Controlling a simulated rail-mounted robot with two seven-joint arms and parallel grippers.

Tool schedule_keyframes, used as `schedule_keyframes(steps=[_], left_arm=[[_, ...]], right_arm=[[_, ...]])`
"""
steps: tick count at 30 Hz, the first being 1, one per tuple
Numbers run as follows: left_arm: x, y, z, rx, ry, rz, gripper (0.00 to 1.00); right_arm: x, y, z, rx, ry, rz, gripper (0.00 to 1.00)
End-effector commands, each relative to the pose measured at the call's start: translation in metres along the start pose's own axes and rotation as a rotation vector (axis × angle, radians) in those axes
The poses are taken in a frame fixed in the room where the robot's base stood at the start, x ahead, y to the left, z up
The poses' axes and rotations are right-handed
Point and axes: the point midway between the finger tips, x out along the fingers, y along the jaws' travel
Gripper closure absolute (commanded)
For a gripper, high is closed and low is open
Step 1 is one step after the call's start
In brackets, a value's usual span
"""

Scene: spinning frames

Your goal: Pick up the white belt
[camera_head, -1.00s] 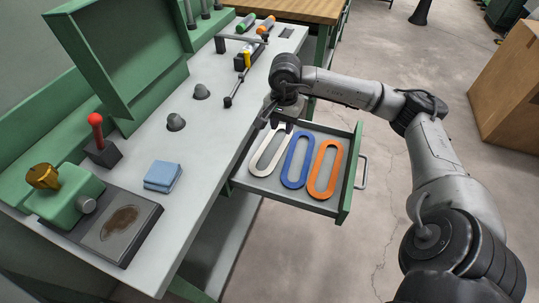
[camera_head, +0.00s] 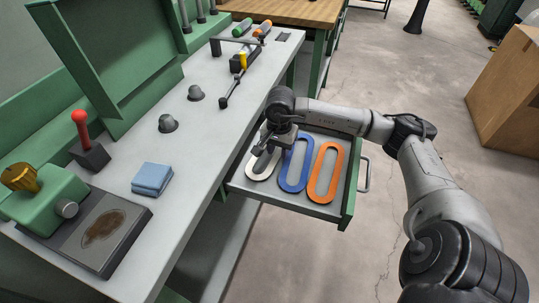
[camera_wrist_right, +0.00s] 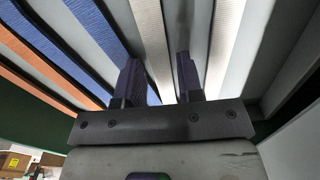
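The white belt (camera_head: 257,174), a flat long loop, lies in the open drawer (camera_head: 317,208) at its left side, next to the blue belt (camera_head: 296,171) and the orange belt (camera_head: 324,173). My right gripper (camera_head: 266,146) is low over the white belt and hides its far part. In the right wrist view, the two fingers of my right gripper (camera_wrist_right: 158,80) are apart, with one strip of the white belt (camera_wrist_right: 155,45) showing between them. Whether they touch it cannot be told. My left gripper is not in view.
The workbench (camera_head: 215,125) beside the drawer holds a blue cloth (camera_head: 152,178), a red-knobbed lever (camera_head: 82,130) and two grey knobs (camera_head: 168,123). The drawer handle (camera_head: 364,175) sticks out to the right. A cardboard box (camera_head: 508,95) stands on the floor at right.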

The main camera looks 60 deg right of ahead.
Motion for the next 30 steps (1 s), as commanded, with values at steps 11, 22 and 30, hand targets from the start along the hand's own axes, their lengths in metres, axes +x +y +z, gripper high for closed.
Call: schedule_keyframes(steps=[11,22,30], left_arm=[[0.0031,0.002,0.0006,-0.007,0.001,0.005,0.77],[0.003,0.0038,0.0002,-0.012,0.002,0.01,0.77],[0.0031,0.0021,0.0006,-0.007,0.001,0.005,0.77]], right_arm=[[0.0076,0.0,-0.0003,0.001,0.001,-0.001,0.73],[0.0075,0.0,-0.0003,0.001,0.001,-0.001,1.0],[0.0073,-0.0001,-0.0003,0.001,0.001,-0.001,1.0]])
